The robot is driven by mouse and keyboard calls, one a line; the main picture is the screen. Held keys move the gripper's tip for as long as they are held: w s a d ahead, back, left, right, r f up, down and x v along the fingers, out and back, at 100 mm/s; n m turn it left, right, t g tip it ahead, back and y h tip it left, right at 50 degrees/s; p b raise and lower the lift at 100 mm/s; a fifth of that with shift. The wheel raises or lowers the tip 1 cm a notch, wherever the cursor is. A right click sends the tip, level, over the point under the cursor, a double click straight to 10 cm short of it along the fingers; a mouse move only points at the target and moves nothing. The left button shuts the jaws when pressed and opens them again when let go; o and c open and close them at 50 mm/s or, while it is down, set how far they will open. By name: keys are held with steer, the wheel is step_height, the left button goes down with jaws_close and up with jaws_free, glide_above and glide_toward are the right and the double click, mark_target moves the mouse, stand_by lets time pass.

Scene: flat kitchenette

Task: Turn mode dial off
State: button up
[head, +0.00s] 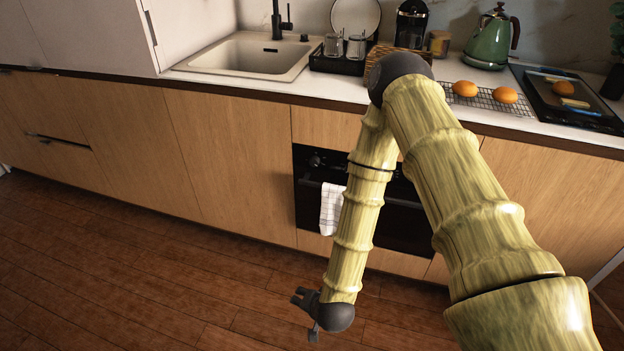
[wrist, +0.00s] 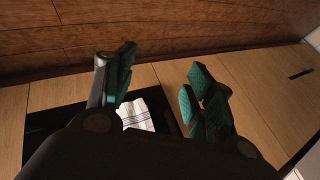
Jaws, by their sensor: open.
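The black built-in oven (head: 408,222) sits under the counter in the head view, partly hidden behind my arm. A small dark knob (head: 315,161) shows at the left of its control panel; I cannot tell which dial it is or how it is set. Other controls are hidden behind my arm. My gripper (head: 304,315) is low in front of the oven, over the floor, apart from the panel. In the wrist view my gripper (wrist: 162,68) has its two green-padded fingers spread, with nothing between them. The dial does not show clearly there.
A checked white towel (head: 331,208) hangs on the oven front; it also shows in the wrist view (wrist: 137,114). Wooden cabinets (head: 225,165) flank the oven. The counter above holds a sink (head: 250,55), a green kettle (head: 490,40) and a cooling rack. The floor at left is clear.

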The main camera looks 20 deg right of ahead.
steer(key=w+a+m+t+b, duration=0.2)
steer(key=w+m+t+b, duration=0.3)
steer(key=w, duration=0.7)
steer(key=m+t+h+b, duration=0.4)
steer(key=m+h+b, duration=0.6)
steer(key=m+b, duration=0.75)
glide_toward(314, 163)
steer(key=shift+m, duration=0.65)
steer(key=x, duration=0.9)
steer(key=shift+f, duration=0.1)
steer(key=shift+c, duration=0.2)
steer(key=c, duration=1)
